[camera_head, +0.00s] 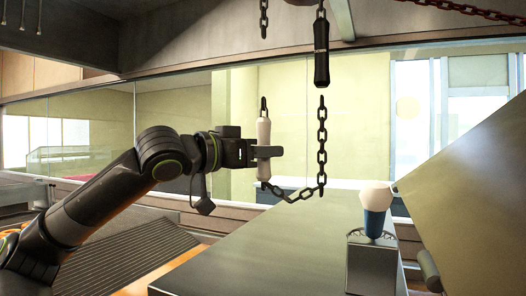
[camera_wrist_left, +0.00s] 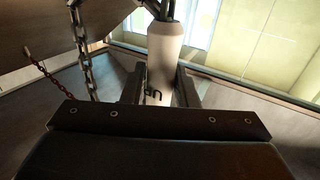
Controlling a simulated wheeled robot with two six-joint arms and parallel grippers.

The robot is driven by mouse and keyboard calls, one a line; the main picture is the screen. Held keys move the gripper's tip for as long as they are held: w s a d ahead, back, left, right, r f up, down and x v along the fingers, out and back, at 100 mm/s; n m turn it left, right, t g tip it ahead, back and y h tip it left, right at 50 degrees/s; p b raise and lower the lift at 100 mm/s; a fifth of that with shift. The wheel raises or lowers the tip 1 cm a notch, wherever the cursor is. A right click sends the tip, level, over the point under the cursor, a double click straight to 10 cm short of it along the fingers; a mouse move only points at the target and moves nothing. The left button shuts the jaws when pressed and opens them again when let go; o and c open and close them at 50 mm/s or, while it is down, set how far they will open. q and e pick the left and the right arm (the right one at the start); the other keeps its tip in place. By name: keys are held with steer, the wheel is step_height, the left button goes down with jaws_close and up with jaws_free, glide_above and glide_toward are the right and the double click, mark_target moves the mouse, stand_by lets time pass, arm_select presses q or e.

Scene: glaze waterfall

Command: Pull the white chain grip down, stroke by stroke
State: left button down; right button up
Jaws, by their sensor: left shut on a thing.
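The white chain grip (camera_head: 264,134) hangs upright in the middle of the head view. My left gripper (camera_head: 268,152) comes in from the left and is shut on the white grip around its middle. In the left wrist view the white grip (camera_wrist_left: 163,62) stands between the fingers of the left gripper (camera_wrist_left: 160,92), with dark lettering partly hidden. A dark chain (camera_head: 321,150) loops from below the white grip up toward a black grip (camera_head: 321,52) at the right. My right gripper is not in view.
A blue and white bulb-shaped object (camera_head: 376,208) stands on a metal box (camera_head: 371,262) at the right. A large slanted panel (camera_head: 470,190) fills the right side. A grey flat surface (camera_head: 270,250) lies below. A red chain (camera_head: 465,10) hangs at top right.

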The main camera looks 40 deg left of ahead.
arm_select(q)
step_height(320, 180, up, 17)
steer(key=p, duration=1.6)
steer(key=shift+p, duration=0.4)
steer(key=c, duration=1)
jaws_free()
steer(key=shift+w, duration=0.1)
steer(key=s+a+b, duration=0.1)
steer(key=s+b, duration=0.7)
steer(key=s, duration=0.1)
steer(key=shift+a+b, duration=0.3)
steer(key=shift+a, duration=0.05)
